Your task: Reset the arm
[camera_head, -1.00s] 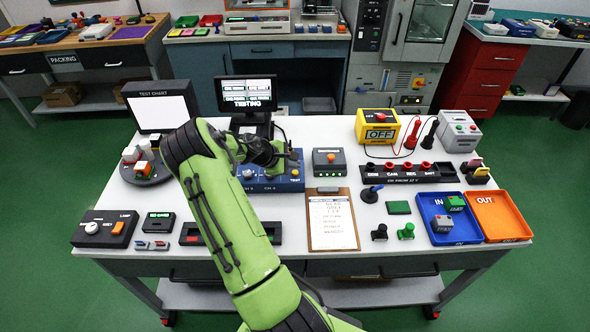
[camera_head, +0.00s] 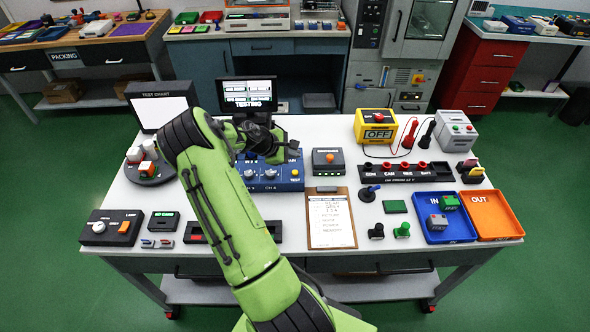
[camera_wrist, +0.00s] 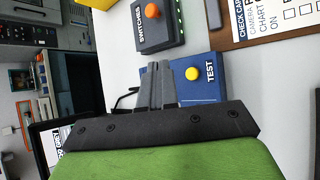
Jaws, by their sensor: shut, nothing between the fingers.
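My green arm reaches over the workbench from the front. My gripper (camera_head: 284,151) is above the back part of the blue test unit (camera_head: 262,184), which has several knobs and a yellow button. In the wrist view my gripper (camera_wrist: 158,72) has its fingers together with nothing between them. Behind them the blue unit (camera_wrist: 208,88) shows its yellow button and the word TEST. My arm hides part of the unit and of the black tray in front of it.
The testing monitor (camera_head: 248,97) stands behind my gripper. A switch box (camera_head: 327,161) and clipboard (camera_head: 331,218) lie to its right. A yellow meter (camera_head: 376,126), blue IN tray (camera_head: 470,230) and orange OUT tray (camera_head: 497,213) are farther right. A test chart (camera_head: 162,108) stands left.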

